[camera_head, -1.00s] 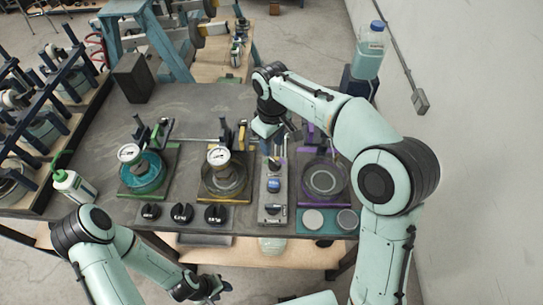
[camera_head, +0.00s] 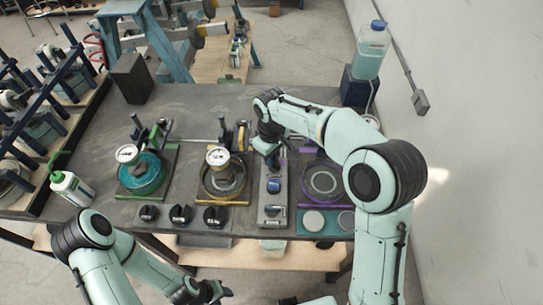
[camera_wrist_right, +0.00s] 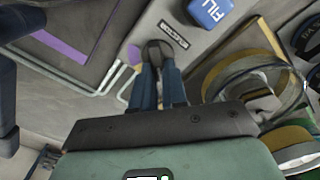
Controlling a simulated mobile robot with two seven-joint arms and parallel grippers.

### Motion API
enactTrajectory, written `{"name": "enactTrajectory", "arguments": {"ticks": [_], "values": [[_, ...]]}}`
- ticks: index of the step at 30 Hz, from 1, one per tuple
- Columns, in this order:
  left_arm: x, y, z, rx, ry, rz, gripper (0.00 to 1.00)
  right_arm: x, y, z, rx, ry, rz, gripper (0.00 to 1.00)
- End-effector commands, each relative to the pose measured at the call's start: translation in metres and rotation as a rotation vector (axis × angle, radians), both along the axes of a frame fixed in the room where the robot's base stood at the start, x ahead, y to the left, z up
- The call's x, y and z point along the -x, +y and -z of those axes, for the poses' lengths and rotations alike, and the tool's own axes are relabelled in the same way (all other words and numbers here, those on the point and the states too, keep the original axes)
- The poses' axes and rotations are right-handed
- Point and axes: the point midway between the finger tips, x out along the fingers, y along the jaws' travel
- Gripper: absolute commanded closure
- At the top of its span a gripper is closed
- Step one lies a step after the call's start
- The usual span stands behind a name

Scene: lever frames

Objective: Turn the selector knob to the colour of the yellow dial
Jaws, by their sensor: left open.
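The black selector knob (camera_wrist_right: 158,48) sits on a grey panel, with a label beside it in the right wrist view. A purple mark (camera_wrist_right: 120,80) and a small yellow mark show beside the knob. My right gripper (camera_wrist_right: 159,68) has its fingers close together at the knob, with the knob's black body between and beyond the tips. In the head view my right gripper (camera_head: 271,160) hides the knob at the panel's far end. The yellow dial station has a white-faced gauge (camera_head: 217,156) over a round vessel. My left gripper (camera_head: 213,291) is open and empty, off the table's front edge.
The grey panel (camera_head: 272,212) also carries a blue FILL button (camera_head: 274,186). A teal vessel with a gauge (camera_head: 128,154) stands left and a purple-edged station (camera_head: 322,181) right. Several black knobs (camera_head: 181,214) line the front. A white bottle (camera_head: 72,188) stands at the left.

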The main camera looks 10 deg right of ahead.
Motion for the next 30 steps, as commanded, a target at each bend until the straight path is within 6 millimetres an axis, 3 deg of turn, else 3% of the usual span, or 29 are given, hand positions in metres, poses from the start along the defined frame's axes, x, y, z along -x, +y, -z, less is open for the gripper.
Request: {"name": "enactTrajectory", "arguments": {"ticks": [14,30], "values": [[-0.0021,0.0,-0.0025,0.0,-0.002,0.0,0.57,-0.0009,-0.0015,-0.0009,0.002,-0.001,0.115,1.0],[-0.0061,0.0,-0.0071,0.0,-0.007,0.0,0.57,-0.0025,-0.0065,-0.0011,0.001,-0.002,0.575,1.0]]}}
